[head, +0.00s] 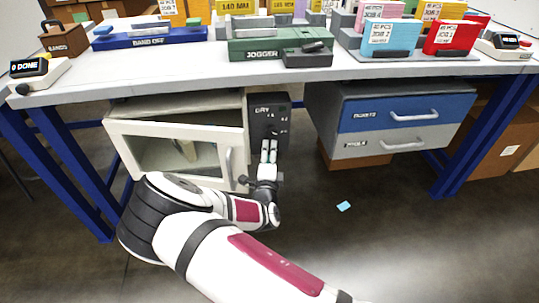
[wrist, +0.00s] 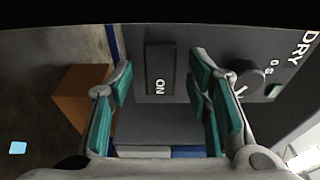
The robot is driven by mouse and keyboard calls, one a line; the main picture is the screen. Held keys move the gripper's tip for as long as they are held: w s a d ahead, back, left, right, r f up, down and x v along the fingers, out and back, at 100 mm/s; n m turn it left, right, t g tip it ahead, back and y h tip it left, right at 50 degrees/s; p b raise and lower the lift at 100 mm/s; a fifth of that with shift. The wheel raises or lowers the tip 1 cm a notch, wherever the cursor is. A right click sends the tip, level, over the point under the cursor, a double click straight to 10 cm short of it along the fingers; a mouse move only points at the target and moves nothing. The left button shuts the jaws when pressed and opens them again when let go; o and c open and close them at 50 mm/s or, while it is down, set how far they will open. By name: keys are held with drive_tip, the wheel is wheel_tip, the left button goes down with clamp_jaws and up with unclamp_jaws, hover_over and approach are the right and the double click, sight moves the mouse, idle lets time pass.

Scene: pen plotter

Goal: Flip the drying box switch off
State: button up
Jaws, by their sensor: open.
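The drying box (head: 118,128) is a white cabinet under the bench with a windowed door. Its dark control panel (head: 262,127), marked DRY, stands at its right side. My gripper (head: 268,148) is in front of the panel's lower part. In the wrist view a dark rocker switch (wrist: 160,70) shows an ON label, turned sideways. My gripper (wrist: 160,90) is open there, with a teal-padded finger to each side of the switch in the picture. I cannot tell whether the fingers touch the panel. A round knob (wrist: 243,78) lies just right of the right finger.
A drawer unit (head: 335,115) with blue and grey drawers hangs right of the panel. Cardboard boxes (head: 500,150) stand on the floor at right. A small blue paper (head: 344,206) lies on open floor. The bench top (head: 185,67) overhangs my gripper.

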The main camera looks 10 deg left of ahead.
clamp_jaws()
drive_tip(key=n+y+p, duration=0.1)
drive_tip(key=y+p, duration=0.1)
drive_tip(key=p, duration=0.1)
drive_tip(key=d+n+g+y+p, duration=0.1)
drive_tip(key=n+y+p, duration=0.1)
drive_tip(key=y+p, duration=0.1)
drive_tip(key=n+g+y+p, duration=0.1)
drive_tip(key=n+y+p, duration=0.1)
drive_tip(key=p, duration=0.1)
drive_tip(key=shift+w+d+r+y+p, duration=0.1)
drive_tip(key=shift+w+d+y+p, duration=0.15)
drive_tip(key=shift+y+p, duration=0.1)
unclamp_jaws()
drive_tip(key=shift+s, duration=0.1)
